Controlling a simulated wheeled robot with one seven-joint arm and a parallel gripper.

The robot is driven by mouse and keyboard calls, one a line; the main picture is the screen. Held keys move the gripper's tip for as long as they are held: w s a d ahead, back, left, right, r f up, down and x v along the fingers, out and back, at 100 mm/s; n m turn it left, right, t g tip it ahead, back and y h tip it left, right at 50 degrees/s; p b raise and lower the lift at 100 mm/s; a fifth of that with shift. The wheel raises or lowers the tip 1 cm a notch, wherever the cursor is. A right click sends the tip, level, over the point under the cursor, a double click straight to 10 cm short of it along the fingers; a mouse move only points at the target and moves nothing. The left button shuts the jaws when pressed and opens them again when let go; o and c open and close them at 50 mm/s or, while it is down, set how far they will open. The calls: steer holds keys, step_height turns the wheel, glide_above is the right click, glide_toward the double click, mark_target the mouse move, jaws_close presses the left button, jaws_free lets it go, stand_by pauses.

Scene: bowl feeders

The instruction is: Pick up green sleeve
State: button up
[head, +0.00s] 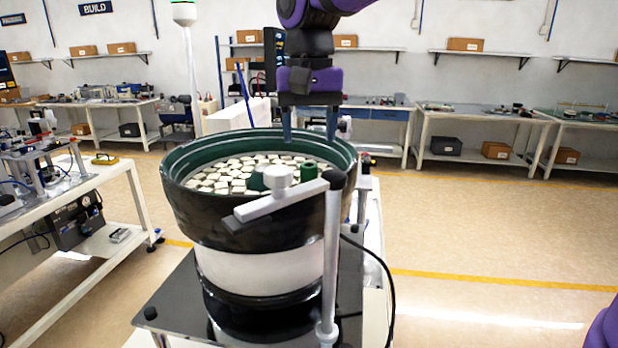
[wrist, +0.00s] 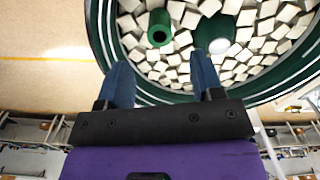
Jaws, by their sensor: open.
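The green sleeve (head: 308,172) sits among pale blocks inside the bowl feeder (head: 205,216), toward the right of the bowl in the head view. In the wrist view the green sleeve (wrist: 158,18) is a short hollow cylinder with its dark bore showing. My gripper (head: 309,134) is above the bowl, with its two blue fingers pointing down, apart and empty. In the wrist view my gripper (wrist: 160,62) has the sleeve beyond its fingertips, roughly centred between them. Nothing touches the fingers.
A grey sensor bracket (head: 283,200) on a post reaches over the bowl's near rim. A green centre piece (wrist: 213,34) rises among the pale blocks (head: 235,176). A workbench (head: 70,200) stands at left; the floor at right is clear.

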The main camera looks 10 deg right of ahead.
mark_target(309, 165)
steer(key=f, duration=0.5)
steer(key=shift+s, duration=0.3)
steer(key=shift+r, duration=0.1)
steer(key=shift+c, duration=0.2)
steer(key=c, duration=1)
